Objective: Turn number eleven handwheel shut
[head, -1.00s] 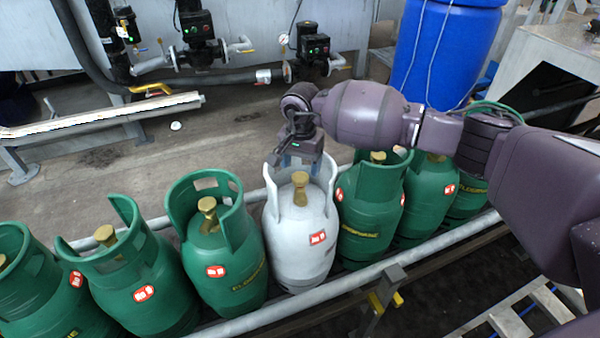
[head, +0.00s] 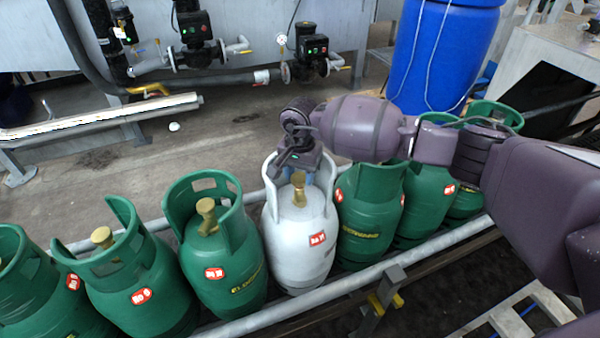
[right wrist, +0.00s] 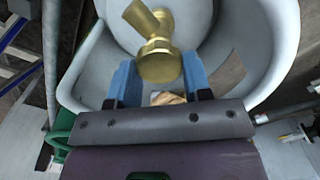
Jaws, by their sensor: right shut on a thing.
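A white gas cylinder (head: 298,240) stands in the row of green ones, with a red-and-white label whose number I cannot read. Its brass valve (head: 299,190) sits inside the collar, and the valve (right wrist: 158,58) also shows in the right wrist view. My right gripper (right wrist: 160,80) reaches into the collar, its two blue fingers on either side of the valve's round brass handwheel (right wrist: 160,67) and shut on it. My left gripper is not in view.
Green cylinders stand close on both sides, such as one at left (head: 222,265) and one at right (head: 370,225). A grey rail (head: 330,288) runs along their front. A blue barrel (head: 440,55) and pipework with valves (head: 195,50) stand behind.

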